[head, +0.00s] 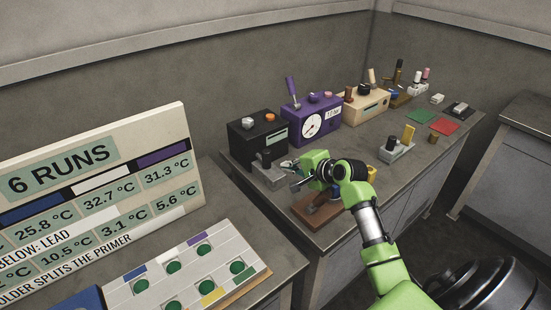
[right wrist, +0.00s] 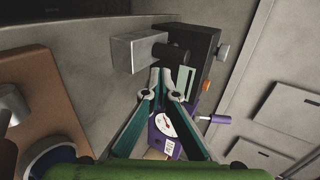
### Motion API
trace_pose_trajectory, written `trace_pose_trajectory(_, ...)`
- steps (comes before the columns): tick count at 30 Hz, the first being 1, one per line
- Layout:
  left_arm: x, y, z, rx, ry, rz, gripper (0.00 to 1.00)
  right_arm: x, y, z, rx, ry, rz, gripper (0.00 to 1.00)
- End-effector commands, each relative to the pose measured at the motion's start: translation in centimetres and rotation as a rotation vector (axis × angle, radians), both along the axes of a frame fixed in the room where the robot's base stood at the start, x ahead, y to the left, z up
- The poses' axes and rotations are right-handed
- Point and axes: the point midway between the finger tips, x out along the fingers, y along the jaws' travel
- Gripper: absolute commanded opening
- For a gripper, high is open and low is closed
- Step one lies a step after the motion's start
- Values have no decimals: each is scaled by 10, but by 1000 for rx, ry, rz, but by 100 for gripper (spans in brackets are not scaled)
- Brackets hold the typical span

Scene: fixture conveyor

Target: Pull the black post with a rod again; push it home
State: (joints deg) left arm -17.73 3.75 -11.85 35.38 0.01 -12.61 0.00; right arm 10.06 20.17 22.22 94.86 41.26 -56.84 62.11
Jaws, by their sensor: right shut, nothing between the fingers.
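The black post (head: 266,157) stands upright from a grey metal block (head: 270,178) at the near front of the black box (head: 254,135). In the right wrist view the black post (right wrist: 172,55) sticks out of the side of the grey block (right wrist: 135,53). My right gripper (head: 295,181) is shut and empty, just right of the block. Its fingertips also show in the right wrist view (right wrist: 166,82), close to the post but with no hold on it. I cannot tell whether they touch it. I cannot make out a separate rod. My left gripper is not in view.
A purple meter box (head: 311,122) and a beige box (head: 362,104) stand behind. A brown board (head: 310,216) lies in front of my gripper. A sign (head: 95,190) stands left.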

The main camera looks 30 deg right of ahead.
Motion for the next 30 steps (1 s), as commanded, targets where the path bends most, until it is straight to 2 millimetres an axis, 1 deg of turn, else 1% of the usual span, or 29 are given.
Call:
trace_pose_trajectory(1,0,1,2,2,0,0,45,9,1,-4,4,1,0,0)
trace_pose_trajectory(4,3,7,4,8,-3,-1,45,24,3,-12,3,0,1,0)
trace_pose_trajectory(6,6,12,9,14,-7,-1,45,36,3,-9,3,-2,-1,0)
trace_pose_trajectory(9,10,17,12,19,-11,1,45,48,4,-10,1,-1,0,0)
trace_pose_trajectory(12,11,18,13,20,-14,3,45,55,5,-11,1,0,0,0)
trace_pose_trajectory(17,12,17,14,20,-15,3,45,61,5,-12,0,0,0,0)
trace_pose_trajectory(26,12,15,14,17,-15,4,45,61,5,-12,0,0,0,0)
trace_pose_trajectory(28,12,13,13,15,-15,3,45,64,5,-12,0,-1,0,0)
trace_pose_trajectory(30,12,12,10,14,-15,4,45,72,6,-13,2,-2,0,0)
